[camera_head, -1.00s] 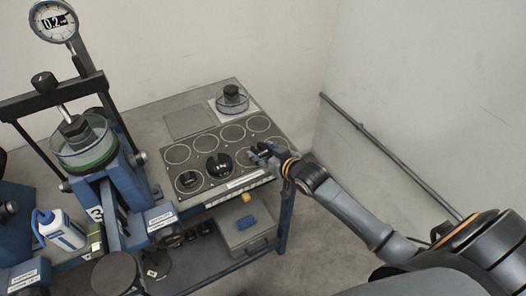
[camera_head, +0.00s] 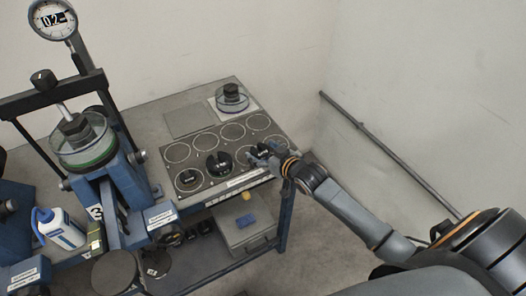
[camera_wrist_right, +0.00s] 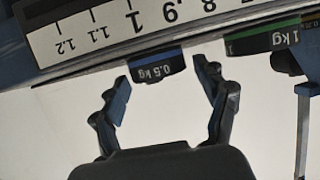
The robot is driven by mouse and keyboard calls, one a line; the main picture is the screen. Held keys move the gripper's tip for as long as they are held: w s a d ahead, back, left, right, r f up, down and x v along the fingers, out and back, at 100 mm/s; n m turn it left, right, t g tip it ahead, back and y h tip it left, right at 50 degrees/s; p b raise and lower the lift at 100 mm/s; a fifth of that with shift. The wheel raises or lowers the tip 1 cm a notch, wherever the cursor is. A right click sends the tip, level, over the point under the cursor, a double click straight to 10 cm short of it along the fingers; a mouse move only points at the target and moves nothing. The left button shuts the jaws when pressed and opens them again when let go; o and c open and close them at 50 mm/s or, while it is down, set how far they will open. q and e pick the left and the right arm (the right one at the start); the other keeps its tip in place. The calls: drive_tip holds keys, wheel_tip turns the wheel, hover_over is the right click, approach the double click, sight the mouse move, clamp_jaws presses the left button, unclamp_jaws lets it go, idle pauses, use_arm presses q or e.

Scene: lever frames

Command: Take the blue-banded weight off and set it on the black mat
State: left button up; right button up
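The blue-banded weight, marked 0.5 kg (camera_wrist_right: 153,65), sits at the ruled strip in the right wrist view, which shows its text upside down. My right gripper (camera_wrist_right: 168,85) is open, with a finger on either side of it and gaps showing. In the head view this gripper (camera_head: 262,152) is at the front right of a dark ringed board (camera_head: 204,141) on the bench. A plain grey square (camera_head: 186,121) lies behind that board; I cannot tell which of the two is the black mat. My left gripper is not in view.
A green-banded 1 kg weight (camera_wrist_right: 265,38) is close to the right of the blue-banded one. Two dark weights (camera_head: 218,164) (camera_head: 189,178) stand on the board's front row. Several rings are empty. A press-like frame stands left.

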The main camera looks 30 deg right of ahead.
drive_tip(key=shift+s+f, duration=0.1)
drive_tip(key=shift+f, duration=0.1)
drive_tip(key=v, duration=1.2)
drive_tip(key=s+d+f+g+h, duration=0.15)
drive_tip(key=s+f, duration=0.25)
drive_tip(key=f, duration=0.6)
drive_tip(key=s+d+f+m+g, duration=0.1)
drive_tip(key=s+f+g, duration=0.25)
drive_tip(key=f, duration=0.75)
drive_tip(key=s+d+f+g+h, duration=0.1)
drive_tip(key=s+f, duration=0.3)
drive_tip(key=f, duration=0.6)
drive_tip(key=s+a+f+g, duration=0.2)
drive_tip(key=s+f, duration=0.4)
drive_tip(key=s, duration=0.3)
drive_tip(key=s+a+f+n+g, duration=0.1)
drive_tip(key=s+a+f, duration=0.3)
drive_tip(key=s, duration=0.5)
drive_tip(key=s+a+f+g, duration=0.3)
drive_tip(key=s+f, duration=0.5)
drive_tip(key=s, duration=0.1)
drive_tip(key=shift+s+a+n, duration=0.2)
drive_tip(key=shift+s+n, duration=0.2)
